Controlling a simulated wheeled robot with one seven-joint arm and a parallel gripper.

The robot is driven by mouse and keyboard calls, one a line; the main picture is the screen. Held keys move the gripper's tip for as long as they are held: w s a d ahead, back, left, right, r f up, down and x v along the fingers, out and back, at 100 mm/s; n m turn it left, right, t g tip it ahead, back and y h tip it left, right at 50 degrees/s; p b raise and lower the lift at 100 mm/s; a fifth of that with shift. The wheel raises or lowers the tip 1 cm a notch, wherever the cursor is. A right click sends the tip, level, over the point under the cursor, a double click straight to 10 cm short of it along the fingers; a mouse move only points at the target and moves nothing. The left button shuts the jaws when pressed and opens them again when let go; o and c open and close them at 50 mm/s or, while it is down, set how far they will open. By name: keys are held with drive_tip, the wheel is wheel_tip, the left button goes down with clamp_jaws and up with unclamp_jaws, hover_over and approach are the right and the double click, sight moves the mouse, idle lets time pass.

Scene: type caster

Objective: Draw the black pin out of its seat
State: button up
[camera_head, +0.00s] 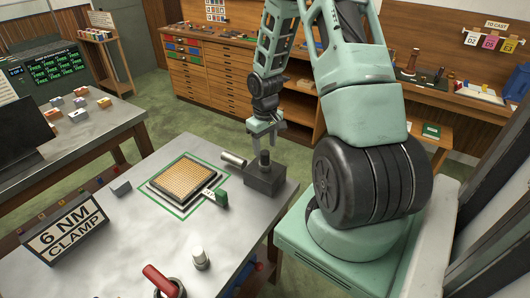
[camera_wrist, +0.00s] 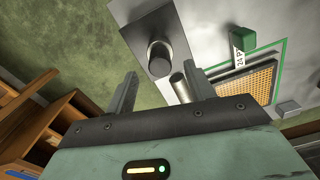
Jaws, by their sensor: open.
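The black pin (camera_head: 264,158) stands upright in its seat, a dark grey block (camera_head: 266,183) at the table's far right corner. In the wrist view the pin (camera_wrist: 161,54) shows end-on as a dark round top on the block (camera_wrist: 150,22). My gripper (camera_head: 264,138) is open and empty, above and just behind the pin. In the wrist view its two fingers (camera_wrist: 163,85) point toward the block, with the pin beyond the tips and apart from them. How deep the pin sits in the block is hidden.
A silver cylinder (camera_head: 233,159) lies beside the block, close to my gripper. A gold grid plate (camera_head: 185,181) with a green tagged piece (camera_head: 221,197) is to the left.

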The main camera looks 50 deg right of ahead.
sight(265, 152)
drive_tip(key=shift+f+p, duration=0.35)
drive_tip(key=shift+f, duration=2)
clamp_jaws()
